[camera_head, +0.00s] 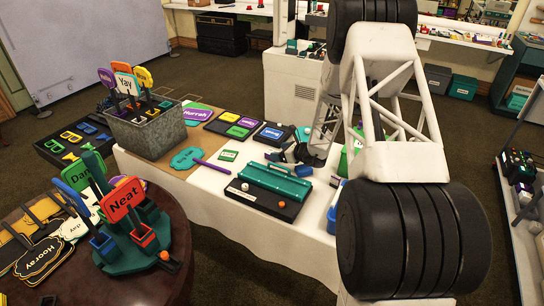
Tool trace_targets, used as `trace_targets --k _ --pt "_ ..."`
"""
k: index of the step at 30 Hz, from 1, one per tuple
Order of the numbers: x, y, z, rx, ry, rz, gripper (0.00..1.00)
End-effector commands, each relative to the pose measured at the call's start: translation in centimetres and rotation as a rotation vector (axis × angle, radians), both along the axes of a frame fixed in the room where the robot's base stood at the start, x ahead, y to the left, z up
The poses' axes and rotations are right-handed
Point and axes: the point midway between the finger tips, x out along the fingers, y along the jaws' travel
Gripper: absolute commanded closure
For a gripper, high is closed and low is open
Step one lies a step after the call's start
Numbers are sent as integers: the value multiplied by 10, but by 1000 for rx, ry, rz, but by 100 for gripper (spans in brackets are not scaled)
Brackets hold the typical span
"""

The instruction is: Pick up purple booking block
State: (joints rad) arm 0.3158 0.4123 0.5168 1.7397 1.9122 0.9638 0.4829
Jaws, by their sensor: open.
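My gripper (288,156) hangs over the table at the end of my white arm, just behind the teal-topped box. It is open, but its fingers are small and hard to make out. It is apart from the purple block, to the right of it. My arm hides part of the table's right side.
A teal-topped black box (276,183) and a teal paddle with a purple handle (188,158) lie in front. A grey bin of signs (146,133) stands at the left end. A round table (150,285) holds a sign rack.

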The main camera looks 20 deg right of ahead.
Motion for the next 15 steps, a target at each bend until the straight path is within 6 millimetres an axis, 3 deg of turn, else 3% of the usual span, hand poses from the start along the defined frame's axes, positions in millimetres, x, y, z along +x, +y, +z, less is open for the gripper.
trace_targets --k 15 --pt "10 10 -8 0 0 1 22"
